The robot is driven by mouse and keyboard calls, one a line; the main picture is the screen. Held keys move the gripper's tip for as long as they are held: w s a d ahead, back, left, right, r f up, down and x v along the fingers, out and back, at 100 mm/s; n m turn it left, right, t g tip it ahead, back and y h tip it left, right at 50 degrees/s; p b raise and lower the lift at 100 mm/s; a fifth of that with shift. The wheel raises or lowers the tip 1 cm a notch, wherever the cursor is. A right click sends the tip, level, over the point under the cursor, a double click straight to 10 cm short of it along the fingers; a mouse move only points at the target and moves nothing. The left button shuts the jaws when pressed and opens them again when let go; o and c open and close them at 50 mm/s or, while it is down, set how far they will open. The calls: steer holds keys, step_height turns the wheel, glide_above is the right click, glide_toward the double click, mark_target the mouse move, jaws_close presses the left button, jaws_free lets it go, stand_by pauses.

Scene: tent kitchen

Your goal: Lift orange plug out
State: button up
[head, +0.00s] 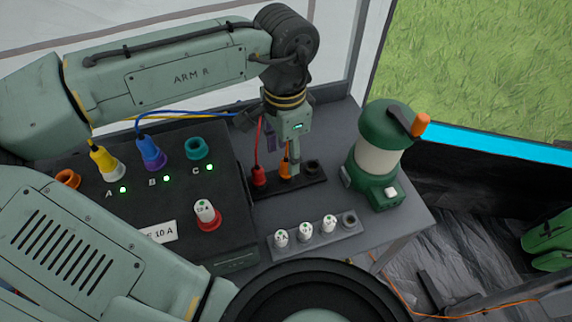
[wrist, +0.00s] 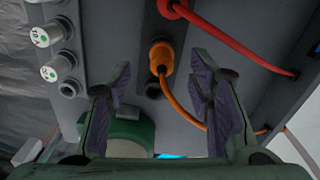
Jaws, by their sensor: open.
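The orange plug (head: 285,170) stands in the middle place of a small black holder strip (head: 316,186), its orange cable rising beside my gripper. In the wrist view the orange plug (wrist: 161,56) lies between and beyond my two spread fingers, with its cable curving right. My gripper (head: 283,152) points down directly over the plug, open and empty; it also shows in the wrist view (wrist: 162,82). A visible gap separates each finger from the plug in the wrist view. In the head view a finger partly hides the plug's top.
A red plug (head: 258,175) stands left of the orange one, and an empty hole (head: 312,166) lies right. A green lantern (head: 380,155) stands close on the right. A fuse tray (head: 316,237) lies in front. The black panel (head: 165,215) with yellow (head: 105,163) and blue (head: 152,152) plugs stands left.

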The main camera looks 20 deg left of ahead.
mark_target(287, 164)
steer(key=shift+w+f, duration=0.2)
steer(key=shift+f, duration=2.15)
steer(key=shift+c, duration=0.4)
jaws_close()
